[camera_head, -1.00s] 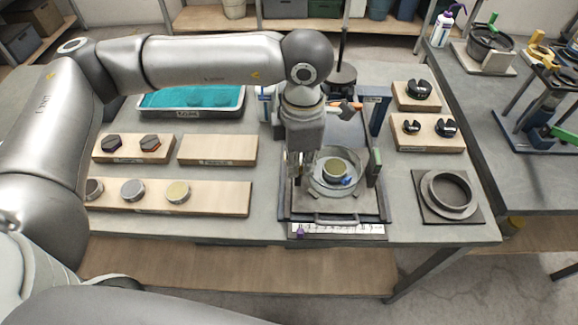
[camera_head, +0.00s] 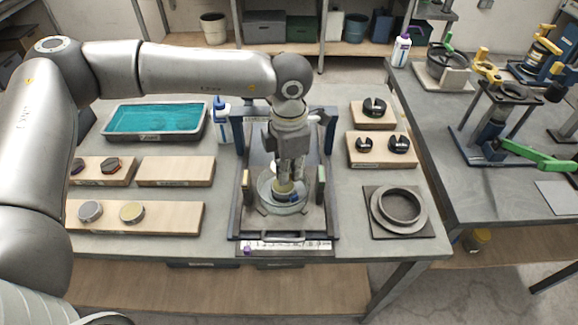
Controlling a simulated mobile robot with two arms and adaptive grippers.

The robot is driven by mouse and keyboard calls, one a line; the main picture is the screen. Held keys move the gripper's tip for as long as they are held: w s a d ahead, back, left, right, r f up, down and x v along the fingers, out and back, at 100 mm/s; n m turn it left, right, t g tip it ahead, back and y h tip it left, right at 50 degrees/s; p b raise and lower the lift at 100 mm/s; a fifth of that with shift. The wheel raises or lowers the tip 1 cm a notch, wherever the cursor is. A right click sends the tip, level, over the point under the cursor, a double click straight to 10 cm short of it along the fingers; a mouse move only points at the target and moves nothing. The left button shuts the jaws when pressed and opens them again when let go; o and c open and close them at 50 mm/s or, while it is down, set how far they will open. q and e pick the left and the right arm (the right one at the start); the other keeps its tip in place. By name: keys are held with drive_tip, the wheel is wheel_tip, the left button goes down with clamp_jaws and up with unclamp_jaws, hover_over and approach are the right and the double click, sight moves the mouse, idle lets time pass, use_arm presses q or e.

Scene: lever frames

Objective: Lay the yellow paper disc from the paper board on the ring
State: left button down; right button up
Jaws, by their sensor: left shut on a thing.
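Another ring, dark grey (camera_head: 400,207), sits on a square plate at the right. My right gripper is not in view.
A teal tray (camera_head: 153,120) stands at the back left and smaller boards (camera_head: 175,171) in front of it. Boards with black round parts (camera_head: 381,147) are right of the frame. Frame posts (camera_head: 320,185) stand close beside my gripper. A side table is at the right.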

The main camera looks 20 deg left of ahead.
use_arm(q)
drive_tip(key=shift+f, duration=0.75)
drive_tip(key=shift+f+b, duration=0.45)
drive_tip(key=shift+f, duration=0.15)
wheel_tip(320, 180, down, 3)
drive_tip(key=b, duration=0.3)
drive_tip(key=shift+f+b, duration=0.4)
drive_tip(key=shift+b, duration=0.05)
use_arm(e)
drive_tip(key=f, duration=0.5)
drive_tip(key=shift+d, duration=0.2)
use_arm(q)
drive_tip(key=shift+b, duration=0.35)
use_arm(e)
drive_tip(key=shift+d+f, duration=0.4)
use_arm(q)
drive_tip(key=shift+f+b, duration=0.25)
drive_tip(key=shift+b, duration=0.2)
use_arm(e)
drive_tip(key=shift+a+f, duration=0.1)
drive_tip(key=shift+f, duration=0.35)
